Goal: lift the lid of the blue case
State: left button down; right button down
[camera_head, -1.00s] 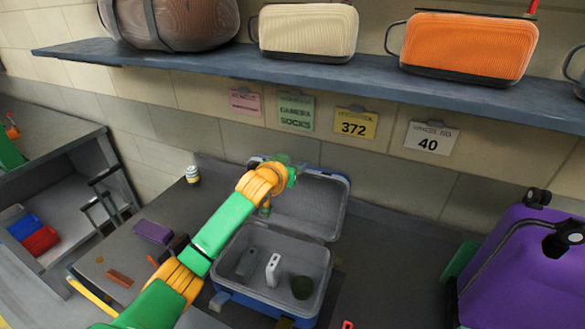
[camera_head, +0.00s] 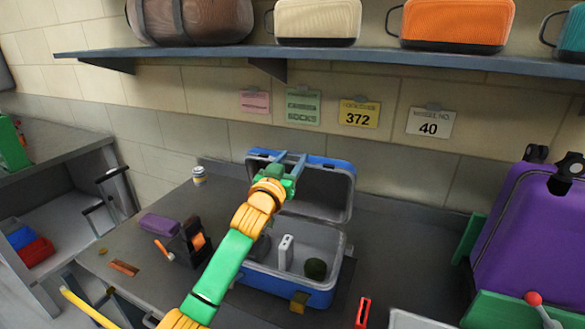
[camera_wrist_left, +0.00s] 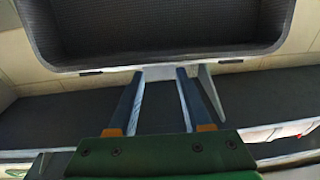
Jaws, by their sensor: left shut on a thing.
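The blue case (camera_head: 283,289) stands on the grey worktop with its lid (camera_head: 330,195) swung up at the back, its grey lining facing the front. Inside the case are a white upright object (camera_head: 285,252) and a dark green round thing (camera_head: 316,268). My left gripper (camera_head: 290,158) is at the lid's upper edge. In the left wrist view, its two fingers (camera_wrist_left: 158,88) lie on either side of a small tab at the rim of the lid (camera_wrist_left: 160,25), shut on it. My left arm hides part of the case's left side. My right gripper is not in view.
A purple suitcase (camera_head: 525,235) stands at the right. A shelf (camera_head: 330,58) with bags runs above the lid. Left of the case are a dark holder (camera_head: 185,247), a purple block (camera_head: 160,223) and a can (camera_head: 199,175). A red object (camera_head: 362,312) lies in front right.

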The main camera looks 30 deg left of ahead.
pick_arm(q)
jog(key=shift+s, duration=0.15)
jog(key=shift+c, duration=1.6)
grip_release()
jog(key=s+b, duration=0.2)
jog(key=s, duration=0.4)
jog(key=shift+s+d+f, duration=0.4)
